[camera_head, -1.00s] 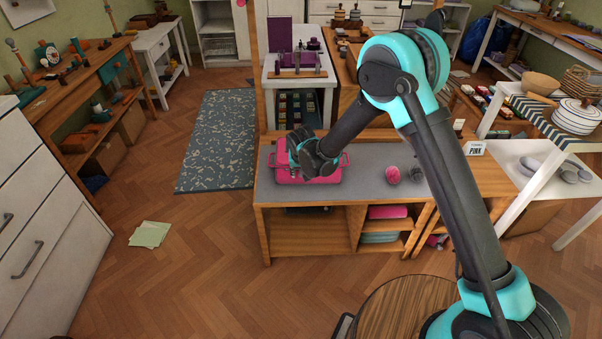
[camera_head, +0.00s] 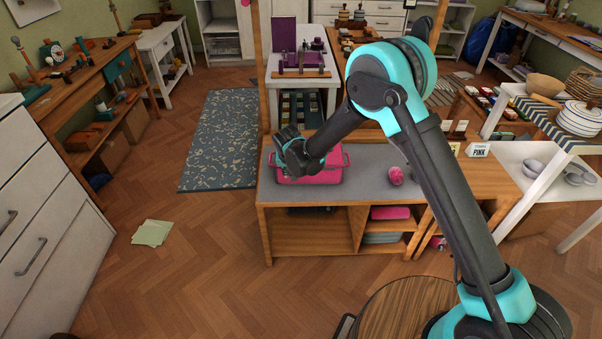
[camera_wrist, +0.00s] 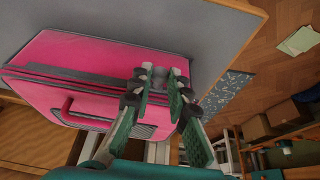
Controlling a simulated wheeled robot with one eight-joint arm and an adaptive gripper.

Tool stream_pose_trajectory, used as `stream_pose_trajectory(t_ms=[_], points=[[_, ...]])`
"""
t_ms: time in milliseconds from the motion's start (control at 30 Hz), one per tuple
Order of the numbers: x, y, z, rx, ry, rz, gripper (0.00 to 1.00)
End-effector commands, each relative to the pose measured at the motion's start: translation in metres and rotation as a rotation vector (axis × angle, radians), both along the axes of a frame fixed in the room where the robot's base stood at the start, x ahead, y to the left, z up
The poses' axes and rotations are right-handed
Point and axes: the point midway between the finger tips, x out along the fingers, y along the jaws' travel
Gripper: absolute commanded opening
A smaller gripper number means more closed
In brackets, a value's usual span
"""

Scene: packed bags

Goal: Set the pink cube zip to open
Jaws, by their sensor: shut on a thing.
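The pink cube (camera_head: 328,168) is a pink packing bag with side handles, lying on the grey-topped bench (camera_head: 365,188). In the wrist view the pink cube (camera_wrist: 95,52) shows at the left, with a dark grey band, the zip line (camera_wrist: 75,76), along its side. My gripper (camera_head: 291,153) is at the cube's left end. In the wrist view my gripper (camera_wrist: 157,82) has its fingers close together at the cube's corner, around a small pale grey piece, seemingly the zip pull (camera_wrist: 158,72). The fingers partly hide it. I cannot tell how far the zip is open.
A pink round item (camera_head: 395,175) lies on the bench right of the cube, and a "PINK" sign (camera_head: 479,149) stands at its right end.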

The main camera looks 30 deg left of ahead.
Motion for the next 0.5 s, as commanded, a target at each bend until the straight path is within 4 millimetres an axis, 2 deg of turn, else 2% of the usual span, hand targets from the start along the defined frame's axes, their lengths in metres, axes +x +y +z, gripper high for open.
stream_pose_trajectory(t_ms=[100, 333, 367, 500], points=[[-0.0066, 0.0113, 0.0000, 0.001, 0.000, 0.000, 0.00], [-0.0065, 0.0110, 0.0000, 0.000, 0.000, -0.001, 0.00], [-0.0065, 0.0110, 0.0000, 0.000, 0.000, -0.001, 0.18], [-0.0066, 0.0109, 0.0000, 0.000, 0.000, -0.001, 0.35]])
